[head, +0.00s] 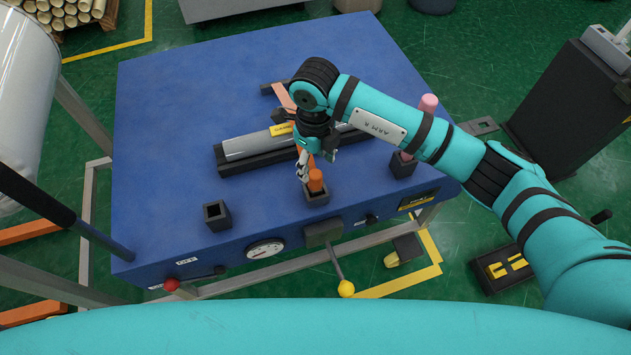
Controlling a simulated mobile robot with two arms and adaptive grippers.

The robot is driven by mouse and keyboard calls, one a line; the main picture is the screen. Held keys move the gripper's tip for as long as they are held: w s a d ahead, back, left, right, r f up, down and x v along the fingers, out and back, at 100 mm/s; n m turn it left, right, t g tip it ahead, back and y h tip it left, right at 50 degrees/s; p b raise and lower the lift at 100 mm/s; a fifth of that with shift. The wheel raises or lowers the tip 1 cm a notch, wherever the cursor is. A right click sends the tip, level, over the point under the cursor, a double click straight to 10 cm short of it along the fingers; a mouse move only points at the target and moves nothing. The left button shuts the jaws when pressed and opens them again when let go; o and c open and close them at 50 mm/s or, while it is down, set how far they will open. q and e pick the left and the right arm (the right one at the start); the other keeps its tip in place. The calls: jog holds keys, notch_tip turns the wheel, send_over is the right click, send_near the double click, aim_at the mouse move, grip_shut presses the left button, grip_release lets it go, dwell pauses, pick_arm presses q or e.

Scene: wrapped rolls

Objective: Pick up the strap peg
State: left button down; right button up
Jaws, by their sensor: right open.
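An orange peg (316,182), which looks like the strap peg, stands upright in a small dark square holder (318,198) near the front edge of the blue table (165,130). An orange strap (281,98) runs from the back of the table toward the wrapped roll (248,145) and is partly hidden by my right arm. My right gripper (307,168) is open, pointing down just behind the orange peg. Whether its fingers touch the peg is unclear. My left gripper is out of view.
An empty dark square holder (217,216) stands at front left. Another holder (403,166) is at right, beneath my right arm; a pink cylinder (429,104) shows beyond the arm. A gauge (265,251) and a yellow-knobbed lever (345,288) are on the table's front. The table's left side is clear.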

aim_at(316, 174)
jog(key=f, duration=0.2)
jog(key=f+p, duration=0.1)
jog(key=f, duration=0.1)
jog(key=shift+s+d+f, duration=0.1)
jog(key=shift+s+f, duration=0.1)
jog(key=shift+f, duration=0.6)
grip_shut()
